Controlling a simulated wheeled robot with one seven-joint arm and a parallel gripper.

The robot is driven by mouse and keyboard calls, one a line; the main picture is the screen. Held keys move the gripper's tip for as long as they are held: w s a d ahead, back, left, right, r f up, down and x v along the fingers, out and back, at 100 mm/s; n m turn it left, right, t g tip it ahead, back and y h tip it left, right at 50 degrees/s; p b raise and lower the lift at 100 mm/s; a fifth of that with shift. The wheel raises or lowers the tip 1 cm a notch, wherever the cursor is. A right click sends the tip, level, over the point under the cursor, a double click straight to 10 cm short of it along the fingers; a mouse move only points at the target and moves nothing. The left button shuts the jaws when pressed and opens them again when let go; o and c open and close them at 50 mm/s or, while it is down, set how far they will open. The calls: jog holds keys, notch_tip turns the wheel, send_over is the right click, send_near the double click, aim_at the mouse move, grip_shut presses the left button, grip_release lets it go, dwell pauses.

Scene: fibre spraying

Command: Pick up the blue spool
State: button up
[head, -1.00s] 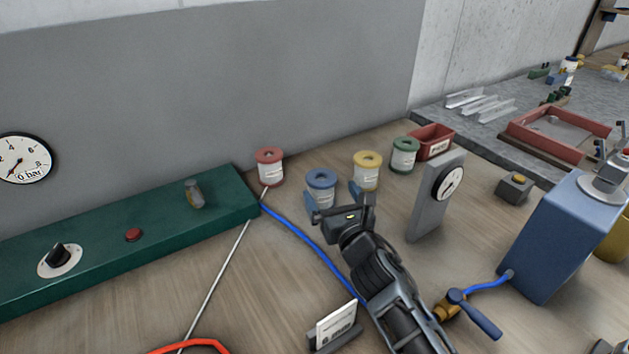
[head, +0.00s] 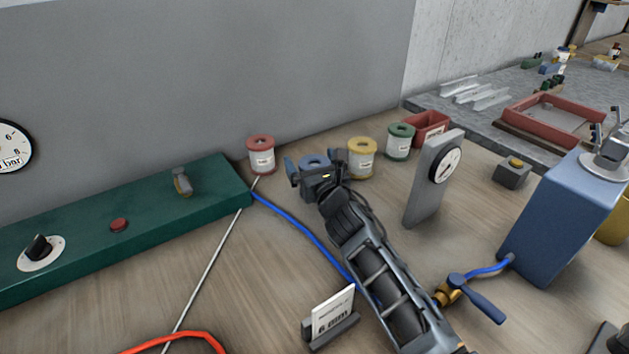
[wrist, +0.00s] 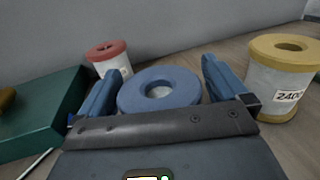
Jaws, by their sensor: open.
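The blue spool (wrist: 160,88) stands upright, with its round top and centre hole showing in the wrist view. My gripper (wrist: 160,85) is open, with one blue finger on each side of the spool. The gripper body hides the spool's near lower part, and I cannot tell whether the fingers touch it. In the head view my gripper (head: 315,168) covers most of the blue spool (head: 314,160); only part of its top shows between the fingers.
A red spool (head: 261,155) stands to the left, and a yellow spool (head: 361,158) stands close on the right. A green spool (head: 400,142) and a red bin (head: 431,130) are farther right. A gauge stand (head: 433,180) rises right of my arm. A blue hose (head: 300,228) crosses the bench.

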jog(key=shift+c, duration=0.3)
jog(key=c, duration=1)
jog(key=shift+c, duration=0.7)
jog(key=shift+r, duration=0.1)
